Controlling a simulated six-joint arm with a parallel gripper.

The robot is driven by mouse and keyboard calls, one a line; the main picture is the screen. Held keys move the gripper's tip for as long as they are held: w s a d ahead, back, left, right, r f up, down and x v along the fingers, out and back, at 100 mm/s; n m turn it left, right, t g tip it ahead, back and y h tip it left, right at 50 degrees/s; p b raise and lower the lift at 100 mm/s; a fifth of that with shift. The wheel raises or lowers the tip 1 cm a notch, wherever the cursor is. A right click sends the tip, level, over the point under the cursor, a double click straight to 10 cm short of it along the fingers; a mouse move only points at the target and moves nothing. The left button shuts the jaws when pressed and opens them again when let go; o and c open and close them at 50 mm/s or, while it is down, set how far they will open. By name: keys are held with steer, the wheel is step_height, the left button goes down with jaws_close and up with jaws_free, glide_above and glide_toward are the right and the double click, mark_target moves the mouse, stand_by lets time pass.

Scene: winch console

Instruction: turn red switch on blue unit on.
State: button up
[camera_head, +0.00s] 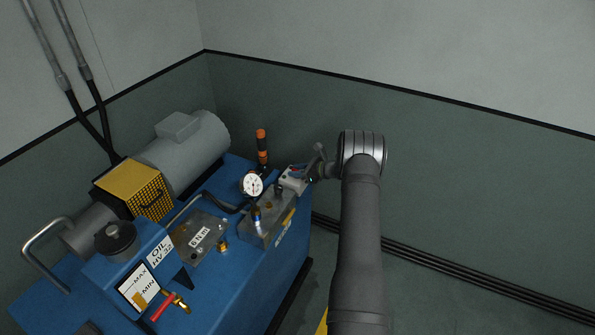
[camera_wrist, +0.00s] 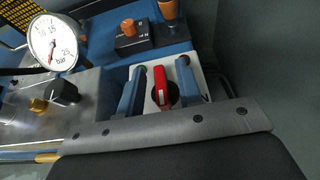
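A red switch (camera_wrist: 161,88) with a dark round base sits on a light grey panel (camera_wrist: 151,74) in the wrist view. Its handle points roughly up and down in that picture. My gripper (camera_wrist: 161,65) is open, with one blue-grey finger on each side of the handle and a visible gap on both sides. In the head view my gripper (camera_head: 306,174) is at the small light box (camera_head: 292,182) on the far right corner of the blue unit (camera_head: 245,275). The switch is mostly hidden or too small to read there. Small greenish spots show by the fingertips.
A round pressure gauge (camera_head: 252,184) stands left of the box, with an orange and black stack (camera_head: 262,145) behind it. A metal block (camera_head: 265,222) with knobs lies in front. A red-handled valve (camera_head: 163,306) is at the near left. The wall is close behind.

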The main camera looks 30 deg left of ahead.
jaws_close()
steer(key=shift+n+g, duration=0.4)
steer(key=shift+g, duration=0.1)
steer(key=n+g, duration=0.2)
steer(key=shift+g, duration=0.4)
steer(key=shift+n+g+h, duration=0.7)
steer(key=shift+n+g, duration=0.3)
steer(key=shift+n, duration=0.2)
steer(key=shift+n+g, duration=0.5)
steer(key=shift+g, duration=0.1)
jaws_free()
steer(key=shift+d, duration=0.1)
